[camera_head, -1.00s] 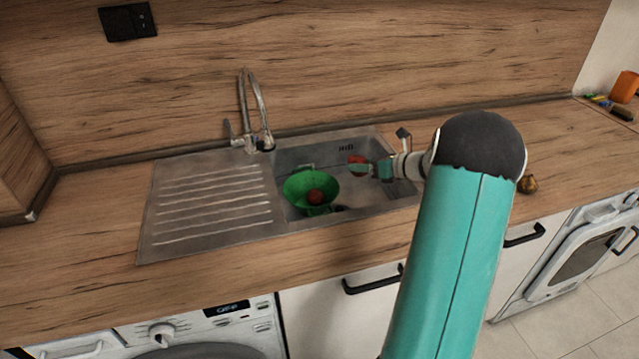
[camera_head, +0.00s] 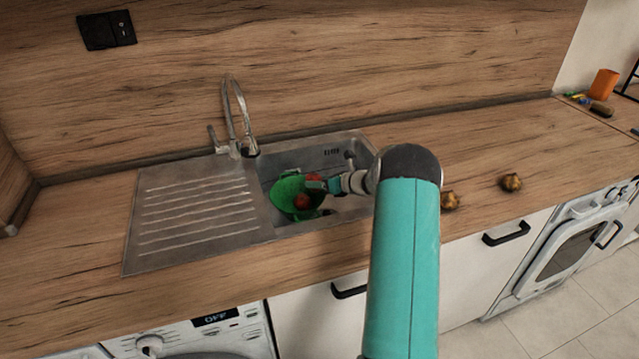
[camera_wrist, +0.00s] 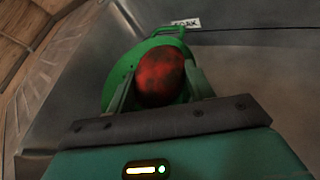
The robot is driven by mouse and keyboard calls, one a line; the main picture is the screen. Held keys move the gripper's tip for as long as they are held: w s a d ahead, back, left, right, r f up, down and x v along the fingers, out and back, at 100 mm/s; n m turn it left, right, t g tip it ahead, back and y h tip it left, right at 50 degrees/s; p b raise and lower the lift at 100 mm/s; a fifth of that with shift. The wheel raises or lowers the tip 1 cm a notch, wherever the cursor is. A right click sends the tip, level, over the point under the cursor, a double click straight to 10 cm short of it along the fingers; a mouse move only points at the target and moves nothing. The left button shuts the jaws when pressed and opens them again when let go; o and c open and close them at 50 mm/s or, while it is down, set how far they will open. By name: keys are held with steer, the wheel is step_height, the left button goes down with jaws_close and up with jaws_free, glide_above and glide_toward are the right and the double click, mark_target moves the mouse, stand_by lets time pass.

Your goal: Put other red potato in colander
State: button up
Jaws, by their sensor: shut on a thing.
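A green colander (camera_head: 284,190) sits in the sink basin, with one red potato (camera_head: 302,202) inside it. My gripper (camera_head: 318,184) is over the colander's right side and is shut on the other red potato (camera_head: 314,177). In the wrist view the held red potato (camera_wrist: 160,76) is between the two fingers, with the green colander (camera_wrist: 118,80) behind it. The potato in the colander is hidden there. I cannot tell whether the held potato touches the colander.
The sink (camera_head: 195,205) has a ribbed drainboard on the left and a tap (camera_head: 236,120) behind. Two brown onion-like things (camera_head: 511,182) lie on the counter at right. An orange container (camera_head: 603,84) stands at the far right. The counter behind them is clear.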

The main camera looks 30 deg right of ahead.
steer(key=shift+f, duration=0.35)
steer(key=shift+a+f, duration=0.1)
steer(key=shift+f, duration=0.4)
steer(key=o, duration=1)
steer(key=shift+f, duration=0.15)
steer(key=shift+o, duration=0.2)
steer(key=shift+r, duration=0.25)
